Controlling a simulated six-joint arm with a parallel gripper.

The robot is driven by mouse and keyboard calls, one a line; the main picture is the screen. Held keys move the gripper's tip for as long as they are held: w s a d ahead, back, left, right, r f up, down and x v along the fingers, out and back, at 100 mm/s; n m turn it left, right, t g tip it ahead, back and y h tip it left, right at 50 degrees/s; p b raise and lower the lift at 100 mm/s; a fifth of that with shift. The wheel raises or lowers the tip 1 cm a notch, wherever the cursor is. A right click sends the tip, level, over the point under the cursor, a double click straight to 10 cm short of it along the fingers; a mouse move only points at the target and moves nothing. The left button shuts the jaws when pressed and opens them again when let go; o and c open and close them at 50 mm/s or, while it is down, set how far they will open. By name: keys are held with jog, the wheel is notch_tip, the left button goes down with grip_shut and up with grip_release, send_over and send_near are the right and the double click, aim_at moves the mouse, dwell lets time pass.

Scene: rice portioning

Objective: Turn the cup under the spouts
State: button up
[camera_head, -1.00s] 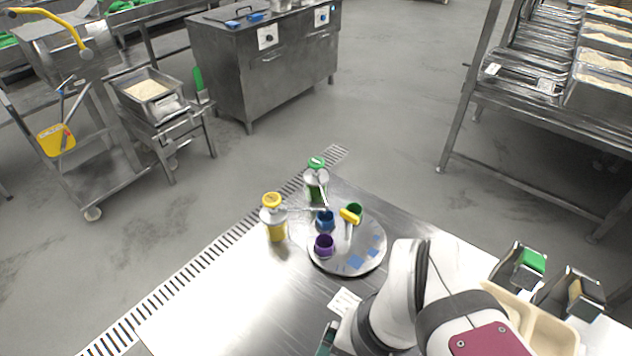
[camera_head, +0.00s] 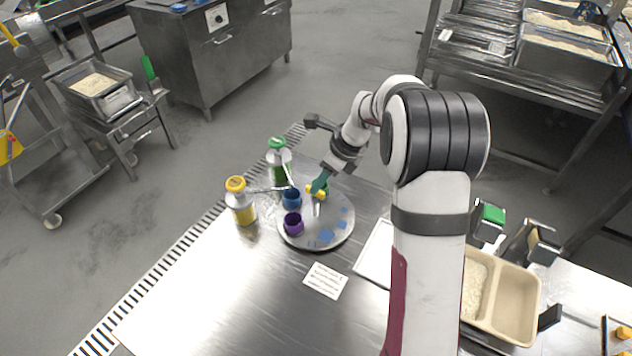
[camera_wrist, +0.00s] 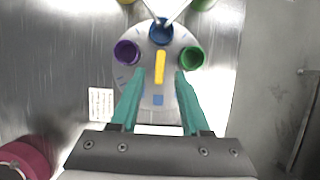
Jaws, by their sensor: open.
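A round grey turntable (camera_head: 298,237) carries a purple cup (camera_head: 293,224), a blue cup (camera_head: 292,199) and a green cup (camera_wrist: 190,57). The green cup is mostly hidden behind my gripper in the head view. A yellow-topped handle (camera_wrist: 159,67) stands on the turntable. The spouts of a yellow-capped bottle (camera_head: 241,205) and a green-capped bottle (camera_head: 279,160) reach over the blue cup in the wrist view (camera_wrist: 161,34). My gripper (camera_wrist: 160,82) is open, its teal fingers on either side of the handle's near end; I cannot tell whether they touch it.
A printed card (camera_head: 325,281) lies on the steel table in front of the turntable. A beige divided tray (camera_head: 515,312) with rice stands at the right, beside metal holders (camera_head: 488,224). The table's left front is clear. A floor drain runs along its left.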

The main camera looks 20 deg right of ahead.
aim_at(315, 203)
jog(key=shift+x, duration=1.75)
grip_shut()
